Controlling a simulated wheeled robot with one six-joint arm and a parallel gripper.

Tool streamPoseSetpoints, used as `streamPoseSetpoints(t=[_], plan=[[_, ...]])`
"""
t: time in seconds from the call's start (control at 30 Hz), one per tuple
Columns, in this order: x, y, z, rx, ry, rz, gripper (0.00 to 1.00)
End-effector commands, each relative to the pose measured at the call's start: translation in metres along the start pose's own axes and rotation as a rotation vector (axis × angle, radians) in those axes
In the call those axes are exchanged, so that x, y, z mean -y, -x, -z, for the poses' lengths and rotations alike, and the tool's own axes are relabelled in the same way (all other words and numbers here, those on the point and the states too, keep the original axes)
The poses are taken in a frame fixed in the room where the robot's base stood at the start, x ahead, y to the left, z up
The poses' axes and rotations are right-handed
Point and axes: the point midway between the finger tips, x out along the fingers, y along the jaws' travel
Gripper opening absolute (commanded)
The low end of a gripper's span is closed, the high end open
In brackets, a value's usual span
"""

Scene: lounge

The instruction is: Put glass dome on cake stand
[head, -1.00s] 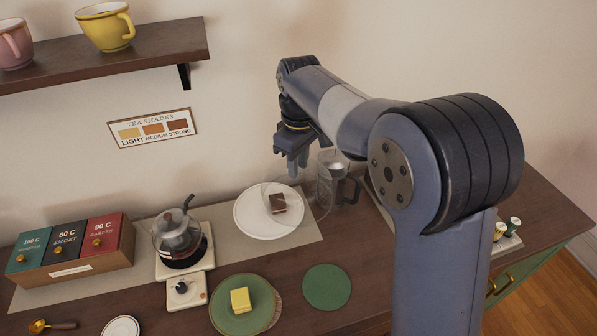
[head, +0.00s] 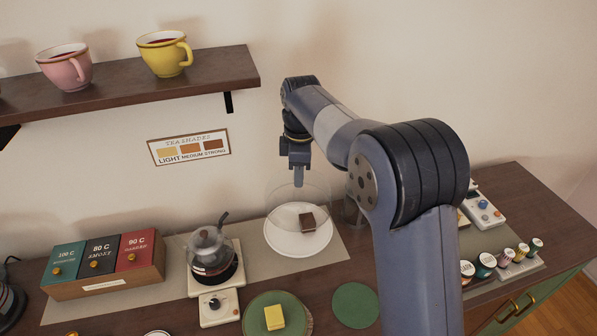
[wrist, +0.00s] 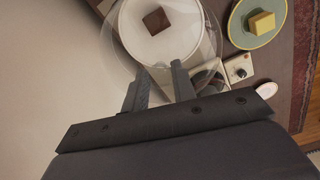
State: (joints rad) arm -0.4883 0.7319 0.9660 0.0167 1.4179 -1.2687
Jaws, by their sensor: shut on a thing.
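The clear glass dome (head: 285,204) is in my gripper (head: 298,183), which is shut on its top. The dome's outline overlaps the white round cake stand (head: 286,244) with a brown piece of cake (head: 307,222) on it. In the wrist view my gripper's fingers (wrist: 160,82) reach to the dome's faint outline (wrist: 208,45), with the stand (wrist: 178,48) and cake (wrist: 157,20) seen through it. The dome appears above the stand; whether its rim touches is hard to tell through the glass.
A glass kettle (head: 211,255) on a cream base stands left of the stand. A green plate (head: 262,306) with yellow cake and a green disc (head: 355,305) lie in front. A glass jug (head: 353,213) is partly hidden behind my arm. A shelf (head: 120,85) holds cups above.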

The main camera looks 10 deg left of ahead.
Motion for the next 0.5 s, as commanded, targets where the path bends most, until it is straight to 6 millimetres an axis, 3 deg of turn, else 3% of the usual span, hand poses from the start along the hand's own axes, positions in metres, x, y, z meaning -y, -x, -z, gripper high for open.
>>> streamPoseSetpoints(t=[0.5], plan=[[0.001, -0.036, -0.001, 0.000, -0.001, -0.001, 0.00]])
